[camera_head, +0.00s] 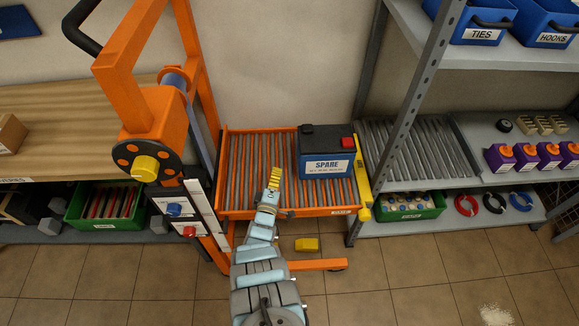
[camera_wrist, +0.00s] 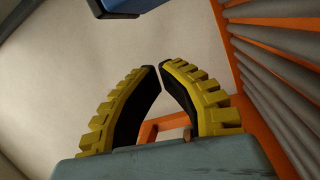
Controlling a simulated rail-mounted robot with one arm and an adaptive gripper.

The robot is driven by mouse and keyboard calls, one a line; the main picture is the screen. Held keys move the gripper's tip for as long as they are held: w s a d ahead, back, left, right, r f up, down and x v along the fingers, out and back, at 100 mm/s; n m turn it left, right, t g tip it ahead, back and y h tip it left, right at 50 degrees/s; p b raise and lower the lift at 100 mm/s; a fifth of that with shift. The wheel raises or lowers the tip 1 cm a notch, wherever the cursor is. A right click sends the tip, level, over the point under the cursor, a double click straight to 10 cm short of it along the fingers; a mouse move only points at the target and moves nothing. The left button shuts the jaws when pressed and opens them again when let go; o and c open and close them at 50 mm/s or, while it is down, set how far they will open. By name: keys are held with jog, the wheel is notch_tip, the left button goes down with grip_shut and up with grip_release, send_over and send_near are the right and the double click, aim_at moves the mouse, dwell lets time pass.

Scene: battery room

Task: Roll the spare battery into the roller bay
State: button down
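The spare battery (camera_head: 327,157) is a blue box with a black top, a red block at its top right and a "SPARE" label. It stands upright on the right part of the orange roller tray (camera_head: 238,214). The roller bay (camera_head: 375,133) is a shelf of grey rollers right of the tray, behind a grey post. A yellow bar (camera_head: 363,180) stands at the tray's right end. My gripper (camera_head: 275,170) is left of the battery, apart from it, over the rollers. In the wrist view its yellow-and-black fingers (camera_wrist: 160,66) nearly meet at the tips, with nothing between them.
The orange lift frame (camera_head: 130,75) with a yellow-knobbed winch (camera_head: 146,167) rises left of the tray. A yellow block (camera_head: 306,244) is below the tray's front. Purple-and-orange items (camera_head: 525,156) stand right of the bay. The rollers left of the battery are clear.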

jog(key=f, duration=0.1)
jog(key=f+n+b, duration=0.1)
jog(key=f+n+g+b, duration=0.1)
jog(key=f, duration=0.1)
jog(key=shift+a, duration=0.35)
jog(key=shift+w+d+f+b, duration=0.1)
jog(key=shift+w+d+b, duration=0.1)
jog(key=shift+w+b, duration=0.65)
jog(key=shift+w+d+r+b, duration=0.1)
jog(key=shift+w+d+b, duration=0.15)
jog(key=shift+w, duration=1.05)
jog(key=shift+w+d+f+b, duration=0.15)
jog(key=shift+w+b, duration=0.5)
jog(key=shift+w, duration=0.4)
jog(key=w+b, duration=0.3)
jog(key=shift+w+d, duration=0.25)
jog(key=shift+w, duration=0.1)
jog(key=shift+d, duration=2)
jog(key=shift+r, duration=0.2)
